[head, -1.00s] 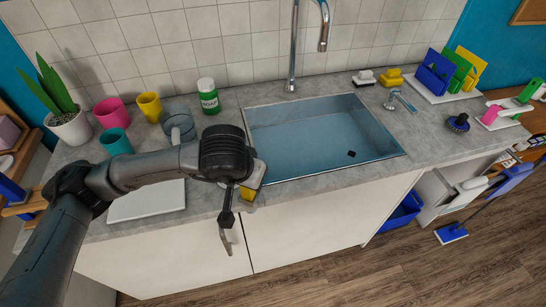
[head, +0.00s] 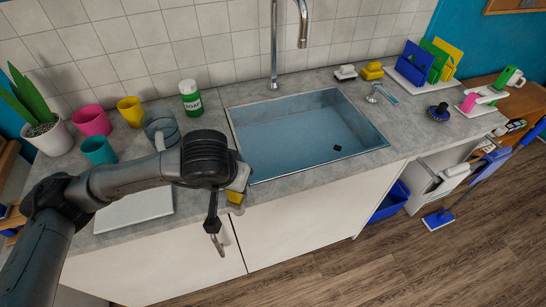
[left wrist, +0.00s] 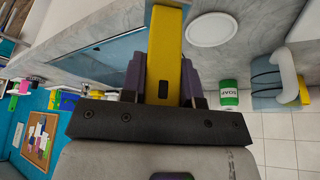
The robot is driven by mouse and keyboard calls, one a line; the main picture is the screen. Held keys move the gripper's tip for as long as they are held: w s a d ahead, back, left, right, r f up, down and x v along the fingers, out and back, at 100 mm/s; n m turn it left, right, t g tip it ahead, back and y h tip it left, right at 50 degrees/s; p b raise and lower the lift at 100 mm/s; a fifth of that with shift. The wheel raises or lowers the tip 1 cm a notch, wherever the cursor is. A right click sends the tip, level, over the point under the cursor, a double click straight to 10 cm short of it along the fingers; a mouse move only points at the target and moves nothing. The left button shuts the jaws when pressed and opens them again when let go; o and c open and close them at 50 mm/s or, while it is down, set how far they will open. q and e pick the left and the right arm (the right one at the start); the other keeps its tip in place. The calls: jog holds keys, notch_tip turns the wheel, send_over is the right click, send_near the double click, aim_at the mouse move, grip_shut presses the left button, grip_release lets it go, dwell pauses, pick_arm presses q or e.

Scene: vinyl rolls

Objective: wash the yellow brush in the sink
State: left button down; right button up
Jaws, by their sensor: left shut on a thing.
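My left gripper (head: 238,184) is over the counter's front edge, at the sink's near left corner. It is shut on a yellow object (left wrist: 165,45), which shows as a long yellow bar between the purple fingers in the left wrist view. Only a small part of it shows in the head view, so I cannot tell whether it is a brush. Another yellow brush-like object (head: 372,70) lies on the counter behind the sink's right side, beside a white one (head: 345,72). The sink (head: 290,150) looks empty, with a dark drain spot. My right gripper is not in view.
The tap (head: 302,25) rises behind the sink. A white board (head: 135,210) lies front left.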

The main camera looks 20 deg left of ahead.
pick_arm(q)
jog(key=shift+r+p, duration=0.55)
jog(key=shift+r, duration=0.95)
jog(key=shift+r+p, duration=0.35)
jog(key=shift+r, duration=0.7)
